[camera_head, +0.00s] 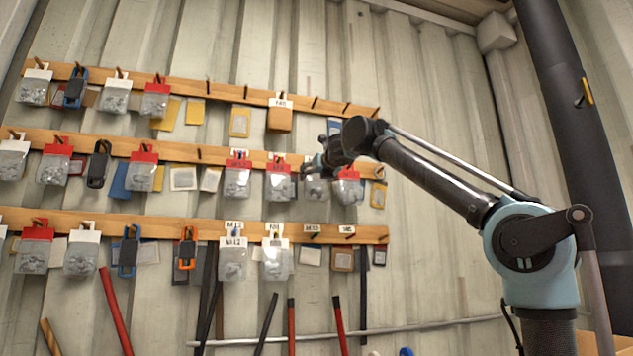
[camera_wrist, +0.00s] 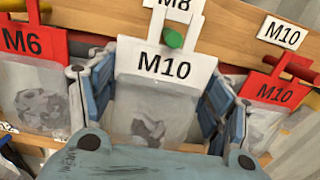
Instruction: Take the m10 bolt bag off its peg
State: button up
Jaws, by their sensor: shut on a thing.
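In the wrist view, a clear bag with a white header marked M10 (camera_wrist: 160,66) and metal parts inside is between the two fingers of my gripper (camera_wrist: 158,95). My gripper is shut on this bag from both sides. A green-tipped peg (camera_wrist: 173,38) shows in the opening of the white header, so the header is still around the peg. In the head view, my gripper (camera_head: 316,167) is at the right part of the middle rail. The held bag (camera_head: 316,188) is partly hidden there below it.
A red-headed M10 bag (camera_wrist: 275,92) hangs close on the right, and a red-headed M6 bag (camera_wrist: 30,85) close on the left. The wooden middle rail (camera_head: 220,155) lies behind. Rails above and below carry more bags and carabiners. The wall right of the rails is clear.

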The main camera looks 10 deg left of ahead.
jog(key=v, duration=0.3)
jog(key=shift+s+d+r, duration=0.15)
jog(key=shift+r, duration=0.05)
dwell(0.3)
jog(key=shift+s+d, duration=0.1)
jog(key=v, duration=0.4)
jog(key=shift+s+d, duration=0.15)
jog(key=shift+s, duration=0.2)
dwell(0.7)
